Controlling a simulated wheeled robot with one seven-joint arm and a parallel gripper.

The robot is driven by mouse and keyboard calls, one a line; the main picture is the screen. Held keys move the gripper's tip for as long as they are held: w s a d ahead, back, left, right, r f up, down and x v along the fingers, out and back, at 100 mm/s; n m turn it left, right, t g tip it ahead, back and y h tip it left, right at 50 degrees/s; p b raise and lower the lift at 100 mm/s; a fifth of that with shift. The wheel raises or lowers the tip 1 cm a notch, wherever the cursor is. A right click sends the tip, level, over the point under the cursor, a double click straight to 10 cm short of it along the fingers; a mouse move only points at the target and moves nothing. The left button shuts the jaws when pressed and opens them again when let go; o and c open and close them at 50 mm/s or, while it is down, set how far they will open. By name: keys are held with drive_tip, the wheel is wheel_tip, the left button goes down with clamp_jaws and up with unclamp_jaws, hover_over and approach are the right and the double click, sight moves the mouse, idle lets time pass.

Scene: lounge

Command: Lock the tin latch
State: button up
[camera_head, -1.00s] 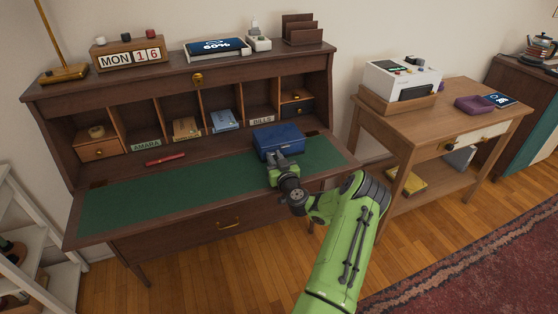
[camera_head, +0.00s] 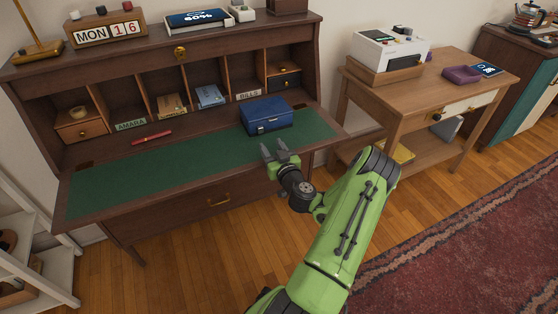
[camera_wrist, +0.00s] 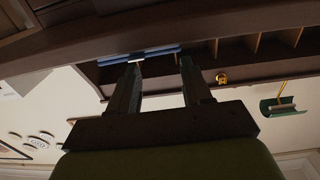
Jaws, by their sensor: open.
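The blue tin (camera_head: 266,115) stands on the green writing surface (camera_head: 180,168) of the desk, near its right end. Its lid looks closed. A small latch shows on its front face, but it is too small to tell whether it is locked. My gripper (camera_head: 273,148) is open and empty, just in front of the tin at the desk's front edge, apart from it. In the wrist view the two fingers (camera_wrist: 158,66) are spread apart with nothing between them. A blue strip (camera_wrist: 140,55), probably the tin, shows beyond the fingertips.
A red pen (camera_head: 152,138) lies on the desk left of the tin. Cubbyholes with envelopes and small drawers stand behind. A side table (camera_head: 430,90) with a printer (camera_head: 390,50) is to the right. The green surface left of the tin is clear.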

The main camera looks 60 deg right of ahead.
drive_tip(key=v, duration=0.7)
